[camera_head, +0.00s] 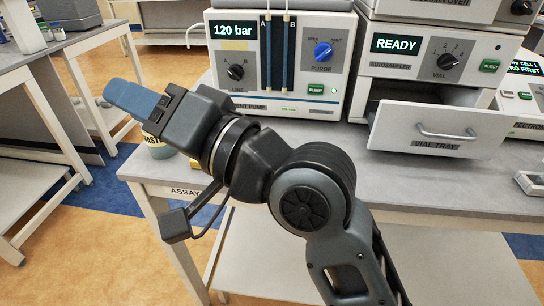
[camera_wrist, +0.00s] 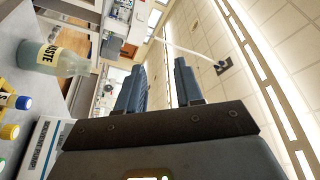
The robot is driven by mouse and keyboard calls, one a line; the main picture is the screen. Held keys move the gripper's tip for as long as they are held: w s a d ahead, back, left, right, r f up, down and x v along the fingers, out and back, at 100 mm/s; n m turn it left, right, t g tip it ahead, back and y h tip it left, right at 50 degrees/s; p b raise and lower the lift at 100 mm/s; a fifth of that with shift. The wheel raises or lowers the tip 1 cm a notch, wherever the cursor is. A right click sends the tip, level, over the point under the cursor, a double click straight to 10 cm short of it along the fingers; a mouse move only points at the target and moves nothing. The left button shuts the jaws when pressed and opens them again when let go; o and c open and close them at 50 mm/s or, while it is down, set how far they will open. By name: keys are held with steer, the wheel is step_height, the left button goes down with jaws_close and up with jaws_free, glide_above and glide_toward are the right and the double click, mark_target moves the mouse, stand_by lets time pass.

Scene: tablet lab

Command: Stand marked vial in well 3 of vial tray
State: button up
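My gripper (camera_head: 122,96) is raised at the left in the head view, pointing left over the bench's left end. In the wrist view my gripper (camera_wrist: 158,82) has its two fingers apart with nothing between them. The vial tray (camera_head: 440,130) is a white drawer pulled out below the autosampler at the right; its wells are hidden behind its front. My gripper is far to its left. Small vials with a blue cap (camera_wrist: 22,102) and a yellow cap (camera_wrist: 9,131) stand at the wrist view's left edge. I cannot tell which vial is marked.
A waste bottle (camera_wrist: 52,58) stands near those caps; it is partly hidden behind my gripper in the head view. The solvent pump (camera_head: 276,68) reads 120 bar. The autosampler (camera_head: 438,58) reads READY. Bare bench top (camera_head: 300,150) lies before them. Another table (camera_head: 40,60) is at the left.

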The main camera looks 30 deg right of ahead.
steer(key=w+d+f+n+g+h+b, duration=0.15)
steer(key=d+f+g+h, duration=0.35)
steer(key=d, duration=0.5)
steer(key=d+f+n+g+h, duration=0.2)
steer(key=d+f+g+h, duration=0.2)
steer(key=d+g+h, duration=0.4)
steer(key=shift+t+y, duration=0.4)
steer(key=shift+t, duration=0.5)
steer(key=shift+d+x, duration=0.2)
steer(key=shift+x, duration=1)
steer(key=shift+d+x, duration=0.15)
steer(key=shift+x, duration=1)
steer(key=shift+d+x, duration=0.2)
steer(key=shift+x, duration=1)
steer(key=shift+w+r, duration=0.15)
steer(key=shift+c, duration=0.3)
jaws_close()
